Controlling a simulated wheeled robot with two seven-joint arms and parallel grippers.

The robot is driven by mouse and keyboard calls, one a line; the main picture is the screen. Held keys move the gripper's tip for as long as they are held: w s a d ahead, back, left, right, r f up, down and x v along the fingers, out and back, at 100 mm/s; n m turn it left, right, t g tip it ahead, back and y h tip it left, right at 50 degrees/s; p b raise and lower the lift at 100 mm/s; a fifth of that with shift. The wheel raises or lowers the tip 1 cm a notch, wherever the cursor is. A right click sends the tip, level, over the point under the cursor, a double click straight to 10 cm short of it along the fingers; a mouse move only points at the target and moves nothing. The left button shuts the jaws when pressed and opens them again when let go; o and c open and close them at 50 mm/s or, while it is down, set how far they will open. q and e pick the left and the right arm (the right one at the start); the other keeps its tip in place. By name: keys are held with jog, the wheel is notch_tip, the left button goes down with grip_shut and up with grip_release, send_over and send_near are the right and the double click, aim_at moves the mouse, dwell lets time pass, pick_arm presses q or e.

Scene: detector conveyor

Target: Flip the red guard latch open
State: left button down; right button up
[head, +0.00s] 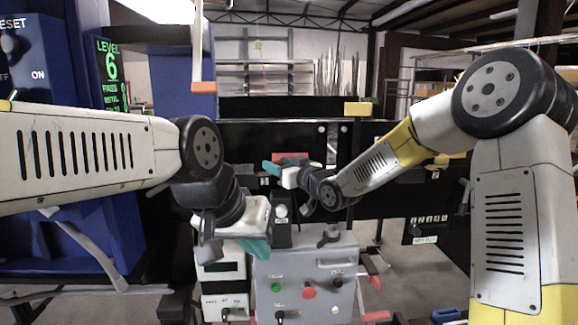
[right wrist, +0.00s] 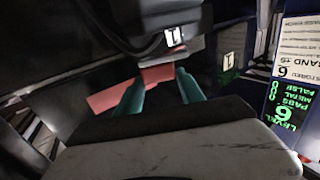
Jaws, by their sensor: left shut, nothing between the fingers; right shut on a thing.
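The red guard latch (head: 291,156) shows as a small red bar on the black panel at the middle of the head view. In the right wrist view the red latch (right wrist: 108,99) runs slantwise behind and between the teal fingers. My right gripper (head: 271,168) reaches the latch from the right and is shut on it; the fingers (right wrist: 160,82) stand a little apart with red between them. My left gripper (head: 256,247) is lower, pointing down in front of the grey control box, shut and empty. The latch's hinge is not clear.
The grey control box (head: 325,262) with buttons and knobs stands below the grippers. A blue cabinet (head: 70,175) with a green "LEVEL 6" display (head: 110,70) is at the left. The black panel (head: 340,140) spans behind. Metal shelves stand farther back.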

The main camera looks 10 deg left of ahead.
jog(key=o, duration=1.4)
jog(key=shift+c, duration=0.2)
